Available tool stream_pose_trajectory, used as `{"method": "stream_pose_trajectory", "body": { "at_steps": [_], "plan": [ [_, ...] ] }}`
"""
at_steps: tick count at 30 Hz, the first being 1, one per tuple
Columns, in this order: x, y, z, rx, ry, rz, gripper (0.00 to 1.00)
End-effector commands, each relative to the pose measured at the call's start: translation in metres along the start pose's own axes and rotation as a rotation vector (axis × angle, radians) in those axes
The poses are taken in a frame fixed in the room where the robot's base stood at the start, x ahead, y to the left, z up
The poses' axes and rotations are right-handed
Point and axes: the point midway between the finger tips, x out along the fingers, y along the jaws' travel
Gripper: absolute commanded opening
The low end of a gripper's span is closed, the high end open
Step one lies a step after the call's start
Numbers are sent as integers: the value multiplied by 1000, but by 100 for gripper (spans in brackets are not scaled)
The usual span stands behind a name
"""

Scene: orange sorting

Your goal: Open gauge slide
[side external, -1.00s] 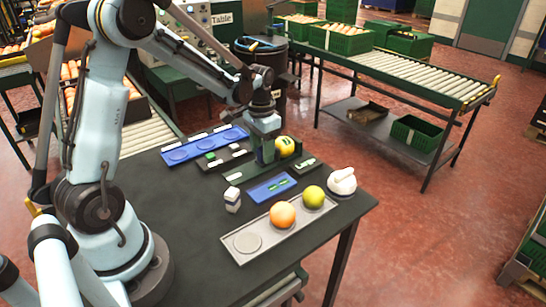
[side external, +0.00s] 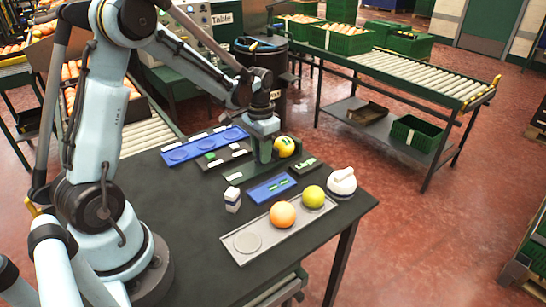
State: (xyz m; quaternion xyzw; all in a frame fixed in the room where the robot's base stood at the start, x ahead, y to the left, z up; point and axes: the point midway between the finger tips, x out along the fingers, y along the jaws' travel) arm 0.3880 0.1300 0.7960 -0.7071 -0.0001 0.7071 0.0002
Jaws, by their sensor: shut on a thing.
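My gripper (side external: 265,158) points down at the gauge (side external: 234,177), a low dark bar with pale labels near the middle of the table. Its jaws are shut on the gauge slide, which they largely hide. A yellow-orange fruit (side external: 285,147) with a dark mark sits just right of and behind my gripper; I cannot tell whether they touch. The slide's exact position along the gauge is too small to make out.
In front lie a blue tray (side external: 262,194) with green pieces and a grey tray (side external: 290,231) with an orange (side external: 282,214) and a yellow-green fruit (side external: 313,196). A white-topped object (side external: 342,181) stands right, a small white block (side external: 232,200) left. A long blue tray (side external: 178,154) lies behind.

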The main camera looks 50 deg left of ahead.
Motion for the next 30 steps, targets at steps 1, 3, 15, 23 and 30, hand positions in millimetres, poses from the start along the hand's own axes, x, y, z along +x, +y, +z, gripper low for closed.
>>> {"method": "stream_pose_trajectory", "body": {
  "at_steps": [1,3,15,23,30],
  "plan": [
    [0,0,6,-2,0,1,0],
    [0,0,17,-3,0,1,0],
    [0,0,51,-1,-4,1,0],
    [0,0,52,-1,-6,0,40],
    [0,0,50,-1,-2,0,49]
  ]
}}
